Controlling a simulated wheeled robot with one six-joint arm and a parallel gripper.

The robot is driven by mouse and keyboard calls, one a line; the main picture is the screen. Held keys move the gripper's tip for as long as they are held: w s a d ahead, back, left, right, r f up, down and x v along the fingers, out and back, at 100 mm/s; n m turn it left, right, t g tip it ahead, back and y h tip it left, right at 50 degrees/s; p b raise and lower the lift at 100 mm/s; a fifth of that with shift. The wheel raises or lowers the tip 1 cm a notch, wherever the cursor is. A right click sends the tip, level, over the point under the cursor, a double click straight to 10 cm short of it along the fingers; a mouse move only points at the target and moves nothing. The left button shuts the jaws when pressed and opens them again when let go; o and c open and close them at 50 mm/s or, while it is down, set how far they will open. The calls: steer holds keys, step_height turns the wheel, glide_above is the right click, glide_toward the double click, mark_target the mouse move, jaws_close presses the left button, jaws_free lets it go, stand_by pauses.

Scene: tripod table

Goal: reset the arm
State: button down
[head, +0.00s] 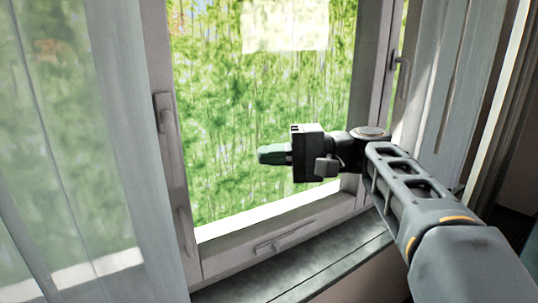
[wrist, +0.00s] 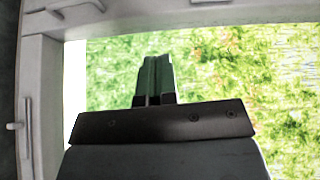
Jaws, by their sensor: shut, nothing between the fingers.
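My arm reaches in from the lower right of the head view. My gripper (head: 262,155) is held out level in front of the window, its fingers pointing left. In the wrist view the two dark green fingers of my gripper (wrist: 154,60) lie together with nothing between them. No object is held. The gripper appears clear of the window frame, though its distance from the glass is hard to tell.
A window (head: 235,100) with a pale frame and handles (head: 165,112) stands before me. A sill (head: 300,275) runs below it. Sheer curtains hang at the left (head: 70,130) and right (head: 445,80). Green foliage shows outside.

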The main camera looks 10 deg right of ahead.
steer(key=w+d+f+m+t+h+p, duration=0.15)
steer(key=f+h, duration=0.25)
steer(key=f, duration=0.4)
steer(key=s+d+f+m+h+p, duration=0.1)
steer(key=d+f+m+h, duration=0.15)
steer(key=f+h, duration=0.4)
steer(key=s+d+f+n+h+p, duration=0.5)
steer(key=s+d+h+p, duration=0.1)
steer(key=s+p, duration=0.5)
steer(key=shift+d+f, duration=0.2)
steer(key=shift+d, duration=0.4)
steer(key=shift+g+h, duration=0.25)
